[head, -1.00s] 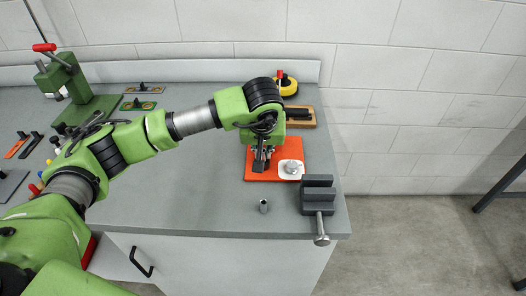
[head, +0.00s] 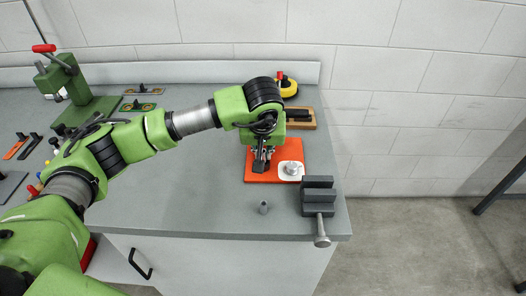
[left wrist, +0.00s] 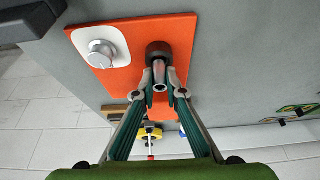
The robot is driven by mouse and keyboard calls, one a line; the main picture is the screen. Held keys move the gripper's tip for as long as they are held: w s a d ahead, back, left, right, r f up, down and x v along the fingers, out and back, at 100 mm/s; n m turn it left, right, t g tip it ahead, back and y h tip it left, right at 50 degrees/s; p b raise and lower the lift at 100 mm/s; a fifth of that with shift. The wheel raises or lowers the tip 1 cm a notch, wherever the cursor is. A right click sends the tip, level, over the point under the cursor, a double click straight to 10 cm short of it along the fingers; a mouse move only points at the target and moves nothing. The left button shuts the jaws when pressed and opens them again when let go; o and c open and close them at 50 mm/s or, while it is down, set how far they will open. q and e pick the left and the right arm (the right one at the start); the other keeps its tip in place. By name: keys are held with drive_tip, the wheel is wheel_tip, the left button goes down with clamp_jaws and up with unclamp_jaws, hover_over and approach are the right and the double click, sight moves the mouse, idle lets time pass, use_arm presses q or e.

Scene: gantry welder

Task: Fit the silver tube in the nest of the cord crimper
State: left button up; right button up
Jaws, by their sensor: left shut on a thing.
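The cord crimper appears to be the orange plate (head: 292,148) with a round silver knob on a white pad (head: 291,170). In the left wrist view the plate (left wrist: 183,28) also carries a dark round nest (left wrist: 158,48). My left gripper (head: 260,165) is over the plate, left of the knob. In the left wrist view it is shut on the silver tube (left wrist: 160,76), which lines up with the nest. The tube's far end meets the nest's dark ring in the picture; I cannot tell how deep it sits. My right gripper is not in view.
A dark grey vise (head: 317,196) stands at the bench's right edge, right of the plate. A small grey upright cylinder (head: 263,207) stands in front of the plate. A wooden block (head: 300,118) and a yellow reel (head: 287,86) lie behind. The bench's middle is clear.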

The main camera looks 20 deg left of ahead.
use_arm(q)
drive_tip(key=shift+f, duration=0.25)
drive_tip(key=shift+r, duration=0.25)
drive_tip(key=o, duration=0.8)
drive_tip(key=shift+r, duration=0.1)
drive_tip(key=v, duration=1.2)
